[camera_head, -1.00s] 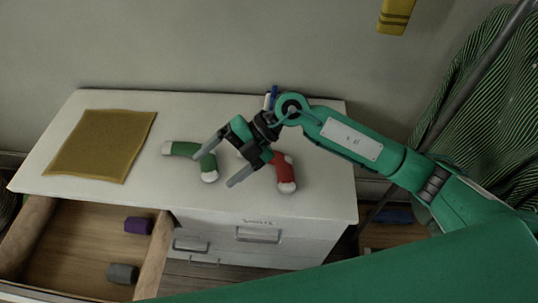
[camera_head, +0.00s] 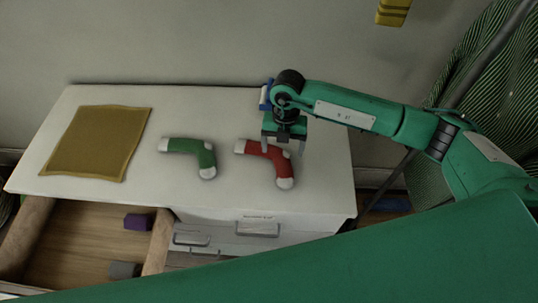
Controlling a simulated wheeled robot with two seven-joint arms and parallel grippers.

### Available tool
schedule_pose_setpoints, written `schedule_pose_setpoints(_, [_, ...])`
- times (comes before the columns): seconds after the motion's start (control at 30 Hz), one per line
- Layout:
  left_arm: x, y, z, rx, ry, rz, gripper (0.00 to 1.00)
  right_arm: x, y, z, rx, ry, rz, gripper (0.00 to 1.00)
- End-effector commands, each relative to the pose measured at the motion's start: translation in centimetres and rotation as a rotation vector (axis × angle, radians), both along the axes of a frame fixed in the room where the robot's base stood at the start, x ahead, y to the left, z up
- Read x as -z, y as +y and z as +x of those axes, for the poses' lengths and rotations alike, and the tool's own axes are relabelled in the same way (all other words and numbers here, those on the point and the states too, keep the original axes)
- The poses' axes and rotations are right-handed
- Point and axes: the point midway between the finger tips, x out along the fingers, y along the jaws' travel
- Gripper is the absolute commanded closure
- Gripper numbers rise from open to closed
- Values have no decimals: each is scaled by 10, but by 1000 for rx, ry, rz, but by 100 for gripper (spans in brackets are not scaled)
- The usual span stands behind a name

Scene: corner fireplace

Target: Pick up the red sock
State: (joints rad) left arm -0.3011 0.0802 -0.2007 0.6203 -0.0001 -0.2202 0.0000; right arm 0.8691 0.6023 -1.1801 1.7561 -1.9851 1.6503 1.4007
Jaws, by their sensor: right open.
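A red sock (camera_head: 270,152) with white cuff and toe lies bent on the white dresser top (camera_head: 220,198), right of the middle. A green sock (camera_head: 190,148) with white ends lies to its left. My right gripper (camera_head: 283,148) is open and points down over the red sock, with its fingertips near the sock's bend. I cannot tell whether the fingers touch it. My left gripper is not in view.
A mustard cloth (camera_head: 98,142) lies flat on the dresser's left side. Below it an open drawer (camera_head: 85,240) holds a purple roll (camera_head: 138,222) and a grey roll (camera_head: 124,269). A striped green cloth (camera_head: 480,95) hangs at right.

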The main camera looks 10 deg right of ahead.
Motion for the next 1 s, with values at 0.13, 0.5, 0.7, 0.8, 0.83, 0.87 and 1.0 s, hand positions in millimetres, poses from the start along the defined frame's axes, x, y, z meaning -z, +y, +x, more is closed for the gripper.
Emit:
schedule_pose_setpoints(0.13, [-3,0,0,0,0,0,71,8,1,-2,0,1,1,19])
schedule_pose_setpoints(0.5, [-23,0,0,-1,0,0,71,54,-1,-10,-1,1,2,19])
schedule_pose_setpoints(0.7, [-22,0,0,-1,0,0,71,59,-1,-11,-2,0,2,19])
schedule_pose_setpoints(0.8, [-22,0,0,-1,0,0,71,59,-1,-11,-2,0,2,23])
schedule_pose_setpoints(0.83, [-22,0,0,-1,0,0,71,59,-1,-11,-2,0,2,28])
schedule_pose_setpoints(0.87, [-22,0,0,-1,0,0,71,59,-1,-11,-2,0,2,34])
schedule_pose_setpoints(1.0, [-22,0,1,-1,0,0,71,59,-1,-11,-1,0,2,62])
